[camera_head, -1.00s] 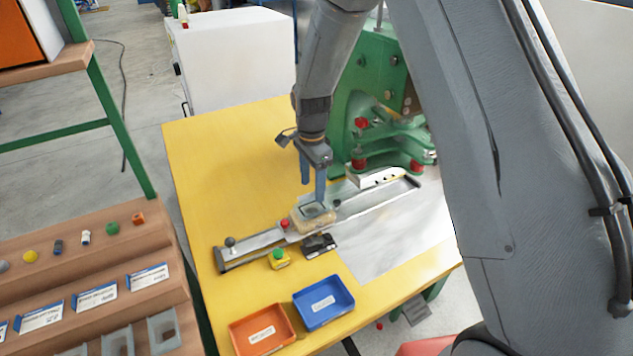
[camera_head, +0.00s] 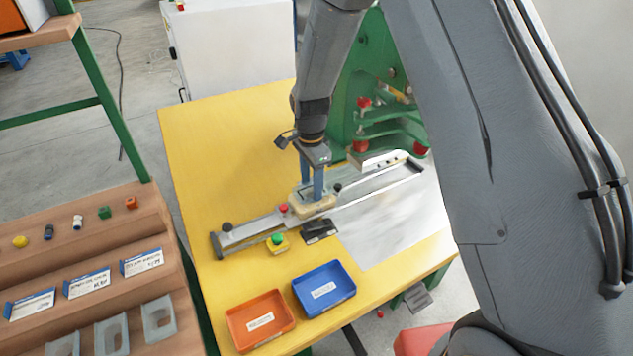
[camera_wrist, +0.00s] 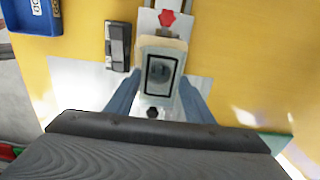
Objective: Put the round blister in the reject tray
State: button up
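A small clear pack with a dark round shape inside a dark frame, which looks like the blister (camera_wrist: 160,72), sits in the pale nest (camera_head: 313,210) on the metal slide rail. My gripper (camera_head: 312,192) is over the nest, pointing down. In the wrist view, my gripper (camera_wrist: 160,88) has its two fingers apart, one on each side of the pack, with no clear contact. The orange tray (camera_head: 232,325) and the blue tray (camera_head: 349,272) stand at the table's front, both empty. Their labels are too small to read surely.
A green press (camera_head: 350,100) with red knobs stands behind the rail. A yellow button box (camera_head: 277,247) and a black device (camera_head: 320,231) lie in front of the nest. A stepped wooden rack (camera_head: 150,225) with small parts is at left. The table's left side is clear.

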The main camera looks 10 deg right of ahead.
jog(key=shift+c, duration=0.2)
jog(key=shift+s+r+p, duration=0.2)
jog(key=shift+r+p, duration=1.1)
jog(key=shift+r, duration=0.95)
jog(key=shift+r+p, duration=1.65)
jog(key=shift+r, duration=0.85)
